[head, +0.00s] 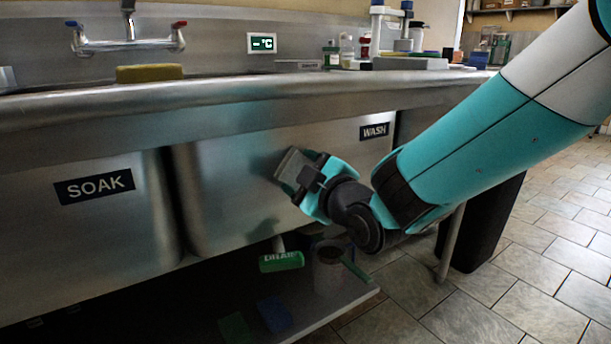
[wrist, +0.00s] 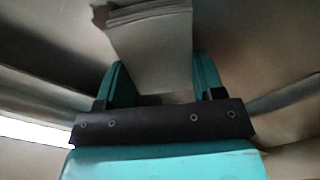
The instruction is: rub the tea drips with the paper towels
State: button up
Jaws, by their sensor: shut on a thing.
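My gripper (head: 308,188) is in front of the steel sink basin marked WASH (head: 240,180). It is shut on a pale grey-white stack of folded paper towels (head: 291,168). In the wrist view the towels (wrist: 152,45) stand out between the two teal fingers (wrist: 155,85), with several folded layers at their far end. The towels are at or very close to the basin's front; I cannot tell whether they touch it. I cannot make out any tea drips in either view.
A basin marked SOAK (head: 90,220) is at left. A yellow sponge (head: 150,73) lies on the sink rim. Below is a shelf (head: 345,300) with a green-labelled item (head: 282,262) and a grey can (head: 327,270). A dark bin (head: 483,225) stands right; tiled floor (head: 530,260) is clear.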

jog(key=w+d+b, duration=0.4)
jog(key=d+b, duration=0.2)
dwell(0.8)
jog(key=s+a+p, duration=0.1)
jog(key=s+a, duration=0.3)
jog(key=a, duration=0.2)
jog(key=shift+p, duration=0.35)
dwell(0.3)
jog(key=shift+b+v, duration=0.85)
jog(key=shift+v, duration=2.1)
